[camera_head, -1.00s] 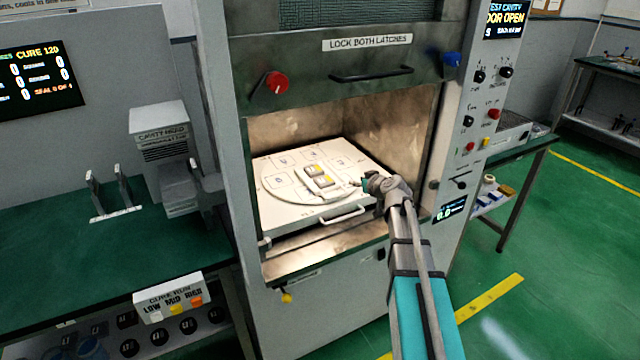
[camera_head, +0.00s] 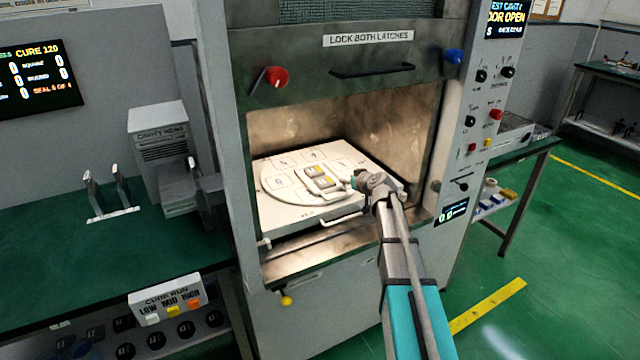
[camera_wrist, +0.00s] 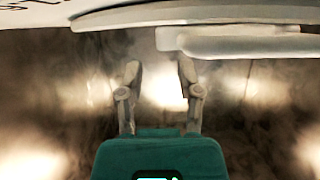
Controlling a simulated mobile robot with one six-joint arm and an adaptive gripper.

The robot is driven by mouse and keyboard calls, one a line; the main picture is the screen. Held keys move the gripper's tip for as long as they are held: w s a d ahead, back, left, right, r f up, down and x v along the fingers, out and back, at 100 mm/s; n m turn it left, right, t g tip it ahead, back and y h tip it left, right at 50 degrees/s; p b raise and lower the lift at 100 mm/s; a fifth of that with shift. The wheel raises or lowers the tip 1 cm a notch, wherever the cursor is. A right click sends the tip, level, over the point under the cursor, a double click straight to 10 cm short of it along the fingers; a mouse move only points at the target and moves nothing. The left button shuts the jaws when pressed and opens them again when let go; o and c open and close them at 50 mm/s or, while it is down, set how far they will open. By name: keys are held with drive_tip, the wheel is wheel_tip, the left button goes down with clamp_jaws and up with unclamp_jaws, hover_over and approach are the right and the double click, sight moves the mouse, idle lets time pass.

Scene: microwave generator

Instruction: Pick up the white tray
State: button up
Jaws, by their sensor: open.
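A small white tray (camera_head: 335,188) sits on a round white numbered plate (camera_head: 281,196) inside the open cavity. It carries small yellow and grey pieces (camera_head: 319,178). My gripper (camera_head: 353,180) is inside the cavity, just right of the tray. In the wrist view my gripper (camera_wrist: 158,75) has its two fingers apart, with nothing held between them. A white rounded piece (camera_wrist: 240,45) lies beyond and right of the fingertips, below a curved white edge (camera_wrist: 190,14). I cannot tell for sure which part is the tray there, or whether a finger touches it.
The cavity's side wall (camera_head: 395,130) is close to my arm on the right. The raised door (camera_head: 345,75) hangs above the opening. A white pull handle (camera_head: 342,219) is on the platform's front. A green bench (camera_head: 60,250) stands on the left.

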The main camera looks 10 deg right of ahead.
drive_tip(key=b+x, duration=0.1)
drive_tip(key=x, duration=0.3)
drive_tip(key=shift+f+b, duration=0.2)
drive_tip(key=shift+b, duration=0.15)
drive_tip(key=shift+w+a+r, duration=0.15)
drive_tip(key=shift+w+r, duration=0.05)
drive_tip(key=shift+w, duration=0.15)
drive_tip(key=shift+w+a+f, duration=0.1)
drive_tip(key=shift+w+f, duration=0.15)
drive_tip(key=shift+f, duration=0.15)
drive_tip(key=shift+c, duration=1)
drive_tip(key=shift+s, duration=0.1)
clamp_jaws()
drive_tip(key=shift+s, duration=0.1)
